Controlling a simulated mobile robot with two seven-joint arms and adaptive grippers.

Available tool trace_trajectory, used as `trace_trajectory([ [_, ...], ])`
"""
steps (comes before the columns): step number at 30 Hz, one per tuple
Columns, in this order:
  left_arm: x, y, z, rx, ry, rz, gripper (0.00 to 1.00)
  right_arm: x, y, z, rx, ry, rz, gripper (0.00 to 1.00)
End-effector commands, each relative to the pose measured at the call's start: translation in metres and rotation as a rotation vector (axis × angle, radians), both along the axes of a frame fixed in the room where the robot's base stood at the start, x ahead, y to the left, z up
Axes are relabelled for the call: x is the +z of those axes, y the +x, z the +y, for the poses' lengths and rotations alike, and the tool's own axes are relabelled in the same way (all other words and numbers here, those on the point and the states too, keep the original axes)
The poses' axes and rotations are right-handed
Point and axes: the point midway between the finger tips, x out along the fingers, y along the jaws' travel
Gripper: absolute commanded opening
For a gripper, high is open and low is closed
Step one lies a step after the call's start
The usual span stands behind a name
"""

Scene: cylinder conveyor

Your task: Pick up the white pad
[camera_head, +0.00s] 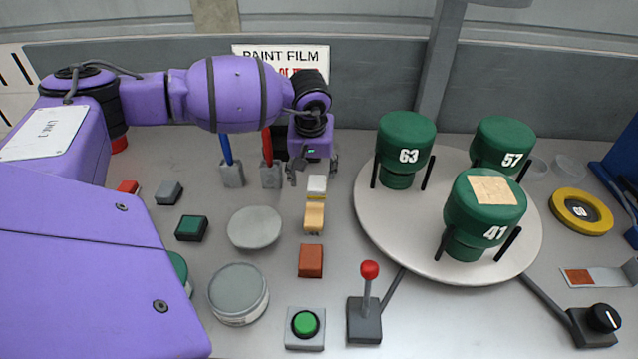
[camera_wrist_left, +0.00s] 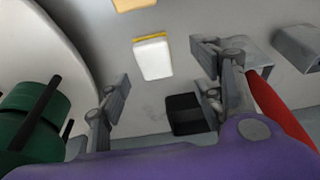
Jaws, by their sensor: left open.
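The white pad (camera_head: 317,184) is a small white block on the grey table, just behind a tan block (camera_head: 314,216) in the head view. It also shows in the left wrist view (camera_wrist_left: 153,58), with a yellow strip along its far edge. My left gripper (camera_head: 312,173) is open and empty, pointing down at the back of the table, just behind the pad. In the left wrist view the spread fingers (camera_wrist_left: 160,85) stand to either side, with the pad ahead between them. My right gripper is not in view.
A red-handled lever (camera_head: 268,150) and a blue-handled lever (camera_head: 227,155) stand close left of my gripper. A round turntable (camera_head: 410,235) with green cylinders is to the right. A brown block (camera_head: 311,260) and a red-knobbed joystick (camera_head: 368,290) are nearer the front.

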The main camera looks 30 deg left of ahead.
Motion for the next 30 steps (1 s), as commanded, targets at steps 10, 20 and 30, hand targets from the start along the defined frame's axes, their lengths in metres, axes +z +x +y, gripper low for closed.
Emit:
trace_trajectory([
  [10,-0.044,0.013,0.000,0.003,-0.002,0.000,0.60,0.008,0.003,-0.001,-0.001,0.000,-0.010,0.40],
  [20,-0.048,0.014,0.000,0.002,-0.001,-0.001,0.55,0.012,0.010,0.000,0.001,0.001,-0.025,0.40],
  [30,-0.048,0.014,0.000,0.001,-0.002,-0.001,0.12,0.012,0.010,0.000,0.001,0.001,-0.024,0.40],
])
